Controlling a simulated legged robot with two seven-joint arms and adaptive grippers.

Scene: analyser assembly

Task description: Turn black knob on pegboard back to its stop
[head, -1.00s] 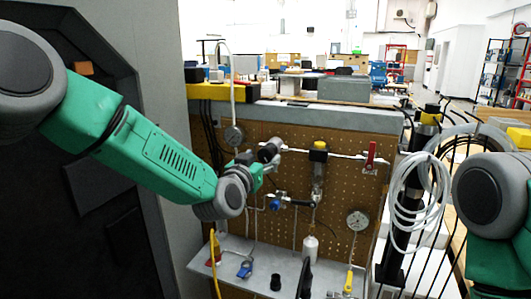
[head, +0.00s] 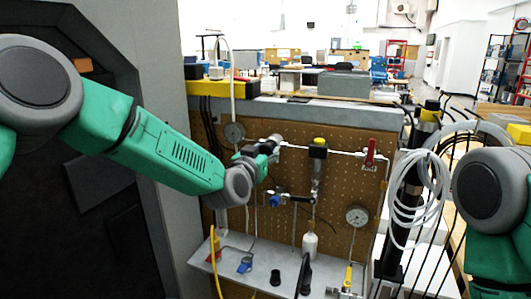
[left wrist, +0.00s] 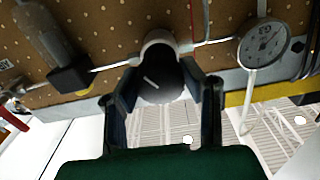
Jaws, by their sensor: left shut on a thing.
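The black knob (left wrist: 162,85) sits on a light round fitting on the pegboard (head: 215,135). It carries a short white mark. In the left wrist view my left gripper (left wrist: 166,88) has one finger on each side of the knob and is shut on it. In the head view my left gripper (head: 264,151) is at the upper left of the pegboard, and the knob (head: 276,140) is partly hidden by its fingers. My right arm enters at the right edge; its gripper is out of view.
A yellow-topped valve (head: 319,143), a red-handled valve (head: 371,150), a blue knob (head: 275,201) and a gauge (head: 357,216) are on the pegboard. Below is a shelf (head: 262,259) with loose parts. A coiled white hose (head: 420,195) hangs at the right.

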